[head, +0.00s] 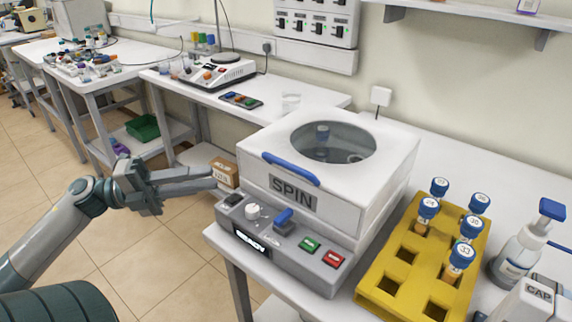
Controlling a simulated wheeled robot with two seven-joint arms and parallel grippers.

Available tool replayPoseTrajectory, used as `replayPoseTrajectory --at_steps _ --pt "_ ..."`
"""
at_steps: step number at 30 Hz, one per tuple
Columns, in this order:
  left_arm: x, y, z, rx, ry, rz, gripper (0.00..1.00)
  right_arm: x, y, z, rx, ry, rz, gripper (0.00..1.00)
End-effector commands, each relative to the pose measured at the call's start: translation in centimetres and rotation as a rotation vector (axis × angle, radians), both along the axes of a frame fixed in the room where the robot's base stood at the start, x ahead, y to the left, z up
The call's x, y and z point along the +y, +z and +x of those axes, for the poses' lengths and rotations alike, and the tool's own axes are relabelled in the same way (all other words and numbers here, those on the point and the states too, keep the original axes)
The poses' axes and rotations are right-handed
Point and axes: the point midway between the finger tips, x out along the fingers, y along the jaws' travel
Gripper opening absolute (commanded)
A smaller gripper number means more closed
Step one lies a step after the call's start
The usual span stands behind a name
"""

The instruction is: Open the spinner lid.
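The white spinner (325,200) stands on the bench in the centre of the head view, with "SPIN" on its front. A blue handle (290,168) runs along the lid's front edge. The grey control panel (280,240) below has a display reading "READY", a white knob, a blue lever, and green and red buttons. My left gripper (214,177) is left of the spinner, its two fingers apart and empty, pointing right toward it. My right gripper is not in view.
A yellow rack (384,285) with several blue-capped tubes stands right of the spinner. A pump bottle (515,255) and a box marked "CAP" (524,302) are at the far right. A small cardboard box (224,172) is behind my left fingertips. Open floor lies left of the bench.

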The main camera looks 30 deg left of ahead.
Motion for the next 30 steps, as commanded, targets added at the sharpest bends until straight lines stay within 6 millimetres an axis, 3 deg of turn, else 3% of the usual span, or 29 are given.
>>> replayPoseTrajectory --at_steps 11,30 --pt "-1.4 0.3 1.2 0.001 -0.001 -0.002 0.19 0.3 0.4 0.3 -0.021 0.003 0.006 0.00" --pt "-9.1 1.8 7.6 -0.003 -0.001 -0.001 0.19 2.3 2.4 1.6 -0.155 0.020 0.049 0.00"
